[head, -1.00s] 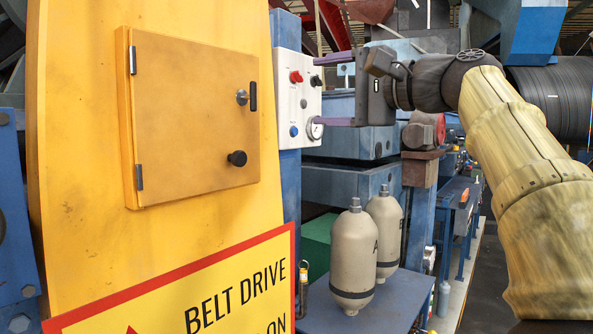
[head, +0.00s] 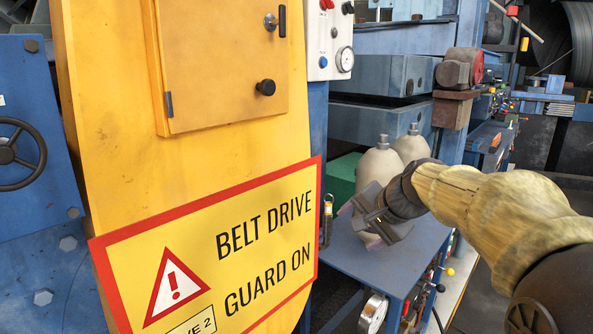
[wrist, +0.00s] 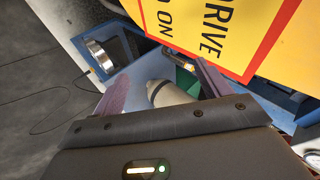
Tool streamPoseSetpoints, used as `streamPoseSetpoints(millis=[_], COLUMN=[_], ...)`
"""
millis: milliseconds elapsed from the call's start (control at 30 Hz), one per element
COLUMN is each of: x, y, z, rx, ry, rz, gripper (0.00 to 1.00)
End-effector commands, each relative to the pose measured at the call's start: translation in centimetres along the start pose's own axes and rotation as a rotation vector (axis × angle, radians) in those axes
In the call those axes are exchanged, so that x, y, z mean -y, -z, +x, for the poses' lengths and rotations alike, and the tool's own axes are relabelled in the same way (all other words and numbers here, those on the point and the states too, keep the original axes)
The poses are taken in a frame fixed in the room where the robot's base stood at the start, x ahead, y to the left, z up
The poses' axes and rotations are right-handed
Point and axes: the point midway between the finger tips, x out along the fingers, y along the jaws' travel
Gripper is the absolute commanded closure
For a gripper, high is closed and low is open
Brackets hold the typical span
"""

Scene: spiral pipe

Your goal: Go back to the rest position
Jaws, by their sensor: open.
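My gripper (head: 358,223) is open, low over the blue table in the head view, in front of the two beige bottles. In the wrist view its two purple fingers (wrist: 160,88) stand wide apart. Part of a beige bottle (wrist: 165,93) shows in the gap between them; I cannot tell how near it is. In the head view, the nearer bottle (head: 376,168) is partly covered by my gripper, and the farther bottle (head: 412,148) stands behind it to the right.
The yellow cabinet (head: 110,130) with the belt drive sign (head: 235,240) stands left of my gripper. The control panel (head: 325,45) is above it. Dark floor lies to the right.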

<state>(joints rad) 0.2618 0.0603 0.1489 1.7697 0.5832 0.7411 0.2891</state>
Motion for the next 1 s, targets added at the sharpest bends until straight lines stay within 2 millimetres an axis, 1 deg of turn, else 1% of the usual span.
streamPoseSetpoints(millis=[33,100,167,200,267,300,433,600,700,800,1000], x=[-1.9,-4.5,-6.7,-8.1,-10.3,-11.8,-16.3,-21.8,-24.2,-25.5,-25.8], y=[-1.2,-2.7,-4.0,-4.9,-6.3,-7.3,-10.6,-15.0,-17.0,-18.1,-18.4], z=[1.1,2.2,3.0,3.5,4.1,4.5,5.1,5.2,4.9,4.7,4.6], rx=[0.012,0.023,0.037,0.048,0.067,0.081,0.135,0.222,0.267,0.294,0.3], ry=[-0.049,-0.112,-0.162,-0.195,-0.243,-0.272,-0.358,-0.441,-0.469,-0.481,-0.483], rz=[-0.036,-0.092,-0.143,-0.18,-0.237,-0.276,-0.41,-0.596,-0.684,-0.735,-0.751], gripper=[0.24,0.24,0.24,0.24,0.24,0.24,0.24,0.24,0.24,0.24,0.24])
